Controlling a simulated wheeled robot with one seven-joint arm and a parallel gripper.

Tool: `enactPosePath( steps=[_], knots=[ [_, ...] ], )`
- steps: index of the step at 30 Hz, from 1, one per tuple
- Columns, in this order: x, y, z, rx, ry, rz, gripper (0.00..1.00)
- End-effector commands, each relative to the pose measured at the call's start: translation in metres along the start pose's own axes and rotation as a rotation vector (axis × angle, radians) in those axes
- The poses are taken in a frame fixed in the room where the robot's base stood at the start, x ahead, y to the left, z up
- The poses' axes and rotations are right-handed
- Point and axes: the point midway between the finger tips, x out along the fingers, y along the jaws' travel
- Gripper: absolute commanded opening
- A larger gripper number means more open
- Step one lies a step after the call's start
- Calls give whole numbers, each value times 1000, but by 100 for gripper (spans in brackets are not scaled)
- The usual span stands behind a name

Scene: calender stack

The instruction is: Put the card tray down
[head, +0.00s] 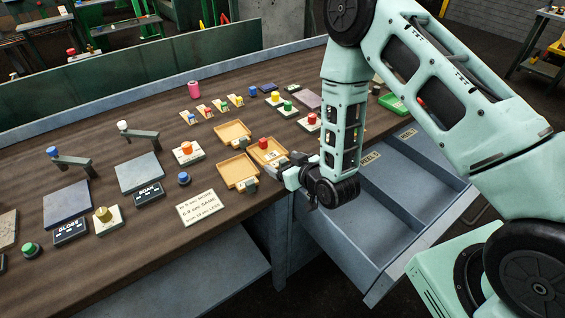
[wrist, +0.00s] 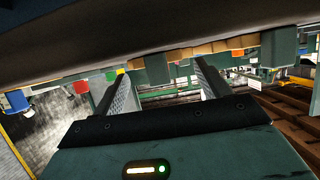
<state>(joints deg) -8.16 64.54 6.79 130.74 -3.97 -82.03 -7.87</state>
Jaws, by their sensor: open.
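Three shallow tan trays lie on the brown bench: an upper one (head: 232,131), a lower left one (head: 238,172) and a right one (head: 277,154). A red block or knob (head: 263,143) shows in or just behind the right tray. I cannot tell which is the card tray. My gripper (head: 277,168) is at the near edge of the right tray, its jaws apart. In the wrist view its two fingers (wrist: 160,85) are spread with nothing seen between them. Whether a finger touches the tray is hard to tell.
An open grey drawer (head: 385,205) juts out below my arm. A lettered card (head: 199,208) lies left of the trays. Several knobs, small blocks and grey plates (head: 139,172) stand across the bench (head: 120,240). A pink cylinder (head: 194,89) stands at the back.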

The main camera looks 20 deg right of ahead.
Motion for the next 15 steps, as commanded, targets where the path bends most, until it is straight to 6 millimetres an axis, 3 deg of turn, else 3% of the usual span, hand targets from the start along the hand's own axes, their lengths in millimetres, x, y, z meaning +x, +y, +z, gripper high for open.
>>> enactPosePath(
  steps=[12, 15],
  knots=[
    [-87, 0, -2, 1, -5, 1, 76],
    [-94, 0, -4, 1, -4, 0, 76]
  ],
)
